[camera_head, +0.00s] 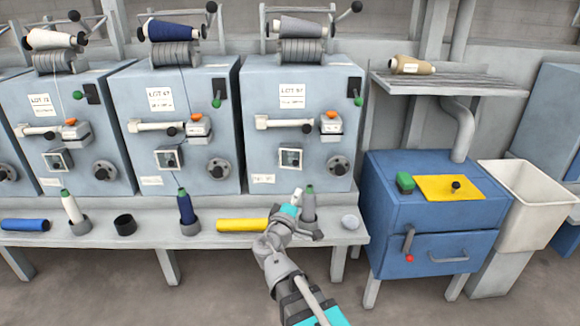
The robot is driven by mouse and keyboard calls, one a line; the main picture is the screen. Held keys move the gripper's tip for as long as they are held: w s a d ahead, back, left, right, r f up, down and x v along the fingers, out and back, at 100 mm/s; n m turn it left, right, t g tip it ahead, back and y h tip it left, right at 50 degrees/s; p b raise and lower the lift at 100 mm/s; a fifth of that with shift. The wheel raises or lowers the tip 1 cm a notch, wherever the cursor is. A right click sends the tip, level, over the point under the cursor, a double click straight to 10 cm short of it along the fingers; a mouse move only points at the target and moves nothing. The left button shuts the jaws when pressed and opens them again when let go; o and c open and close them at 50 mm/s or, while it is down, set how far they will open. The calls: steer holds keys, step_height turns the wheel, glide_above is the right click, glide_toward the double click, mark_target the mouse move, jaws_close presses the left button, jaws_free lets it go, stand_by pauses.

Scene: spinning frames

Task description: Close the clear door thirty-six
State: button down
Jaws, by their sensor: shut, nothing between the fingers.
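Small square clear doors in pale frames sit low on the machine fronts: one on the left machine (58,160), one on the middle machine (168,159) and one on the right machine (290,158). I cannot read the number thirty-six on any of them. The left and middle doors look slightly proud of their fronts; the right one looks nearly flush, though this is hard to judge. My gripper (297,196) is small in view, shut and empty, in front of the shelf and below the right machine's door, apart from it.
A grey cone (309,206) stands on the shelf (190,236) close beside my gripper. A yellow tube (243,225), a blue cone (186,207) and a black cup (125,225) are along it. A blue cabinet (400,236) and white bin (522,200) stand right.

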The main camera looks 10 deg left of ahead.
steer(key=a+r+m+g+h+p, duration=0.2)
steer(key=a+m+p, duration=0.3)
steer(key=m, duration=0.5)
steer(key=a+r+m+g+h+p, duration=0.3)
steer(key=a+m+g+p, duration=0.1)
steer(key=a+m, duration=0.3)
steer(key=m+p, duration=0.1)
steer(key=m, duration=0.1)
steer(key=shift+w+m+g+p, duration=0.15)
steer(key=shift+m+g+p, duration=0.15)
steer(key=shift+m+p, duration=0.1)
steer(key=shift+a, duration=0.1)
steer(key=b, duration=0.3)
glide_toward(288, 165)
steer(key=w+d, duration=0.1)
steer(key=d, duration=0.1)
steer(key=w+d, duration=0.1)
steer(key=d, duration=0.1)
steer(key=w+d, duration=0.1)
steer(key=d, duration=0.1)
steer(key=shift+w+d+r, duration=0.15)
steer(key=shift+r, duration=0.25)
